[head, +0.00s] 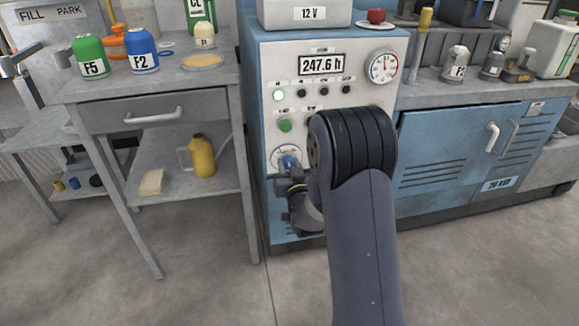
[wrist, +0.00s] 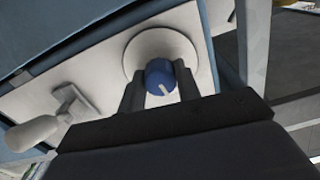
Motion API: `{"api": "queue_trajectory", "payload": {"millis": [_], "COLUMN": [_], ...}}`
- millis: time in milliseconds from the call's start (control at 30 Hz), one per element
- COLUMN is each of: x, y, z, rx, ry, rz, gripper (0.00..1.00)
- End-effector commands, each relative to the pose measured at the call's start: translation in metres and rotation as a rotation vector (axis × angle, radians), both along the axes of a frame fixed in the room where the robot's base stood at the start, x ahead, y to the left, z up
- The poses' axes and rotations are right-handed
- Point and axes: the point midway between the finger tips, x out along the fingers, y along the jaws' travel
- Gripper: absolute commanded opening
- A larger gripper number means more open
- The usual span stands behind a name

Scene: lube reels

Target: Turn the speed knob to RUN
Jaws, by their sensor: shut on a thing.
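The speed knob is a blue round knob with a white pointer mark, on a pale round plate (wrist: 140,48) on the front of the blue control cabinet (head: 262,60). In the wrist view the knob (wrist: 160,77) sits between the two dark fingers of my gripper (wrist: 159,84), which is shut on it. Its white mark points down and slightly right in that picture. In the head view the knob (head: 289,161) shows small, left of my arm, with my gripper (head: 290,175) against it. The plate's lettering is too small to read, so I cannot tell which setting the mark is at.
A grey handle (wrist: 45,128) projects beside the knob in the wrist view. A grey side table (head: 160,88) stands left.

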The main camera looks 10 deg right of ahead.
Motion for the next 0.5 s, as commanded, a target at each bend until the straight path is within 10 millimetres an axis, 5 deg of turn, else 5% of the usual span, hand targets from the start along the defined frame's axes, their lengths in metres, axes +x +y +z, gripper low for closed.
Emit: {"api": "queue_trajectory", "payload": {"millis": [500], "x": [-0.0002], "y": [0.0004], "z": [-0.0002], "rx": [0.465], "ry": [0.0], "rz": [0.0], "gripper": [0.09]}}
